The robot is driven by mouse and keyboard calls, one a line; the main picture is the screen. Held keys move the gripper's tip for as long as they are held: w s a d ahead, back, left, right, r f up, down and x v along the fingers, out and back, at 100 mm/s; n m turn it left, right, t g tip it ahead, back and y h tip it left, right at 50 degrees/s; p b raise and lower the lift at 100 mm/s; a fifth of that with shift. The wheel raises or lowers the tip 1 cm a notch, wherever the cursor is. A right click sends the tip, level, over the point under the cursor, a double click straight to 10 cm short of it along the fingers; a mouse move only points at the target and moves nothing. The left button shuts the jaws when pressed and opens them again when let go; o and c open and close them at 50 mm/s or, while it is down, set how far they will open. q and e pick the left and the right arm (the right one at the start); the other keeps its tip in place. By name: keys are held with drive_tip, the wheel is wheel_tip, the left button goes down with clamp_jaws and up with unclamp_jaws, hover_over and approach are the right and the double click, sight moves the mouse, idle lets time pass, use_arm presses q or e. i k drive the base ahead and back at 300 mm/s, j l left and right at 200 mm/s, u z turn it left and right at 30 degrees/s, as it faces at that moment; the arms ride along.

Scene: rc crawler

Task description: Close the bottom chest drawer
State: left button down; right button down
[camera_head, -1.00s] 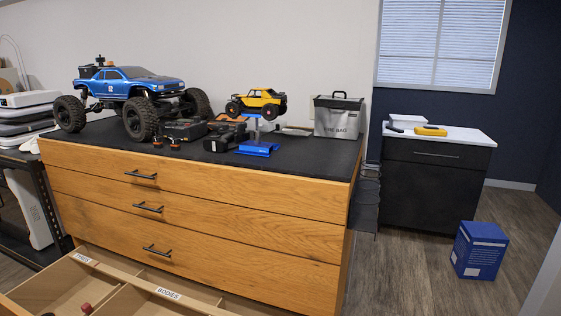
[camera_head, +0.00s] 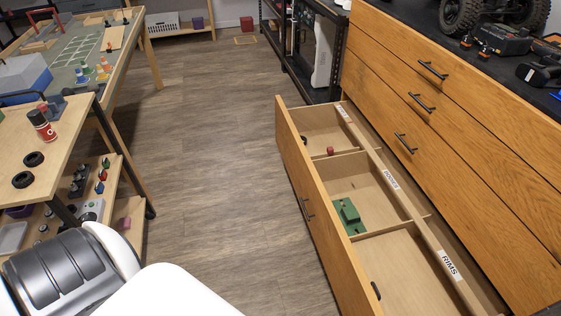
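The wooden chest (camera_head: 459,128) stands at the right with three upper drawers shut. Its bottom drawer (camera_head: 288,142) is pulled far out over the floor. My white and grey arm parts show at the lower left. Neither gripper is in view.
Open wooden floor (camera_head: 214,136) lies left of the drawer. A workbench (camera_head: 92,56) and a shelf cart (camera_head: 58,150) with a red bottle (camera_head: 42,126) stand at the left. A black rack (camera_head: 300,62) stands behind the chest's far end.

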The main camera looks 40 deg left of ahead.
sight(387, 199)
drive_tip(key=u, duration=0.8)
drive_tip(key=i+j+z, duration=0.2)
drive_tip(key=z, duration=0.25)
drive_tip(key=i+j+z, duration=0.25)
drive_tip(key=z, duration=0.2)
drive_tip(key=i+j+z, duration=0.15)
drive_tip(key=j+z, duration=0.25)
